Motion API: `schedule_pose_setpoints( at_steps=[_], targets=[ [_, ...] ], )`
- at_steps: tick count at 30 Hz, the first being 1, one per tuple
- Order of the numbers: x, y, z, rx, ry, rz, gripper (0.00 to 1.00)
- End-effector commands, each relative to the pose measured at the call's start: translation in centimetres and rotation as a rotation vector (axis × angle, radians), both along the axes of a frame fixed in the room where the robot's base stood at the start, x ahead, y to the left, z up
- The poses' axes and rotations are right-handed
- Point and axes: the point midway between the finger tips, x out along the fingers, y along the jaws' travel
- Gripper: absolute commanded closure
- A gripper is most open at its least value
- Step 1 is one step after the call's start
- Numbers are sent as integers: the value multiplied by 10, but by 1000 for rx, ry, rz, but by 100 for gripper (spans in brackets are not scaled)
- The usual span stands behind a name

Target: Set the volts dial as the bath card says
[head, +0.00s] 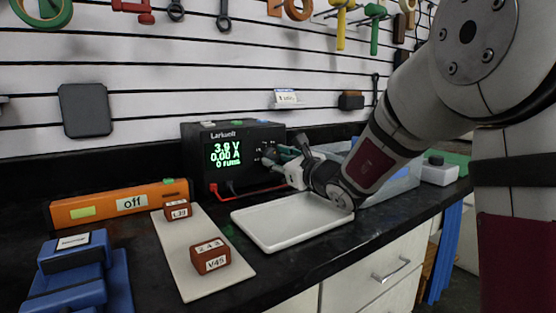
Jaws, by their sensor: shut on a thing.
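The black Larkwell power supply (232,130) stands at the back of the bench. Its green display (226,154) seems to read 3.8 V and 0.00 A; the last digit is not certain. The knobs are on the right of its front face, partly covered by my gripper (278,156). My gripper reaches in from the right with its fingers at the knobs, shut on what looks like a dial; the fingers hide it, and its label is too small to read. A small white and blue card (285,96) is on the wall behind; its text is unreadable.
An empty white tray (290,243) lies in front of the supply, under my wrist. A pale board (194,239) carries two red-brown labelled blocks (210,260). An orange bar (100,205) marked "off", a blue device (75,275) and a translucent bin (402,181) flank them.

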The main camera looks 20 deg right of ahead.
Motion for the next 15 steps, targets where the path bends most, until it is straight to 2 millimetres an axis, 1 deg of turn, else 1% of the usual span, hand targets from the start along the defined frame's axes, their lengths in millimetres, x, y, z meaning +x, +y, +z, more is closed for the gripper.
schedule_pose_setpoints(
  at_steps=[1, 15],
  targets=[
    [0, -1, -3, 41, 20, -3, 93],
    [-1, -1, -2, 447, 153, -4, 93]
  ],
)
